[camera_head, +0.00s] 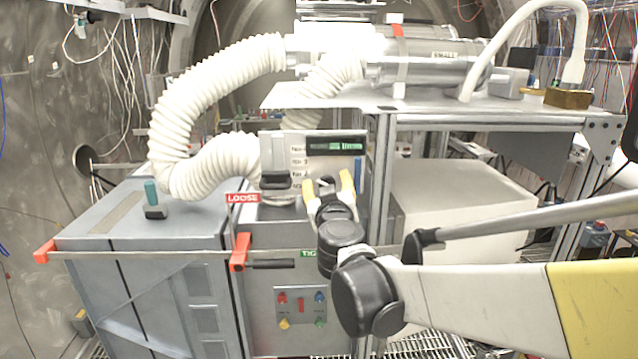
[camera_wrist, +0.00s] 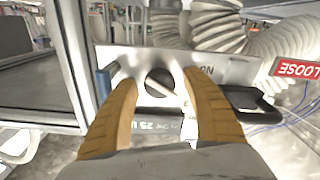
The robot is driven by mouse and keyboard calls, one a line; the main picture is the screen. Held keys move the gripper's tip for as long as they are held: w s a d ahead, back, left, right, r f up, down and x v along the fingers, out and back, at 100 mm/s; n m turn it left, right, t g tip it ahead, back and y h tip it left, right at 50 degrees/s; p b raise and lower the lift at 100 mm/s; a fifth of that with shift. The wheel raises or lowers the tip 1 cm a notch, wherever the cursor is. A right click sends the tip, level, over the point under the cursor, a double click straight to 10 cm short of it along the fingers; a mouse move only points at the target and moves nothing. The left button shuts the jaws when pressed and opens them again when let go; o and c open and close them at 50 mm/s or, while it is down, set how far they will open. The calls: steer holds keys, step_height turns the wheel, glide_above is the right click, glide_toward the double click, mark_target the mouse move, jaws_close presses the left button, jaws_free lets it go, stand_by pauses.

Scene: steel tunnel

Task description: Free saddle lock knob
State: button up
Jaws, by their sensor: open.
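My gripper (camera_head: 328,182) has yellow fingers, spread apart, in front of the grey panel unit in the head view. In the wrist view my gripper (camera_wrist: 150,85) is open, with nothing clasped. A dark round opening or knob (camera_wrist: 158,82) in a pale metal plate shows between the fingers; I cannot tell its depth. A black handle (camera_head: 275,180) lies left of my gripper; it also shows at the right in the wrist view (camera_wrist: 248,101). A red LOOSE label (camera_head: 243,197) and a partly hidden green label (camera_head: 309,253) sit on the cabinet. No saddle lock knob is clearly identifiable.
A rod with orange ends (camera_head: 150,256) crosses the cabinet front. A teal-topped knob (camera_head: 151,195) stands on the cabinet (camera_head: 110,215). A white corrugated hose (camera_head: 200,100) arches above. A steel shelf (camera_head: 450,120) stands at the right over a white box (camera_head: 455,205).

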steer(key=c, duration=1.2)
steer(key=n, duration=0.4)
steer(key=shift+a+n+b, duration=0.1)
steer(key=shift+n+b, duration=0.2)
steer(key=shift+b, duration=0.1)
steer(key=n, duration=0.5)
steer(key=shift+f+n+b, duration=0.1)
steer(key=shift+n+b, duration=0.2)
steer(key=shift+b, duration=0.1)
steer(key=n, duration=0.5)
steer(key=shift+f, duration=0.1)
steer(key=n+b, duration=0.1)
steer(key=n, duration=0.4)
steer(key=shift+n, duration=0.3)
steer(key=o, duration=1.2)
steer(key=shift+f, duration=0.1)
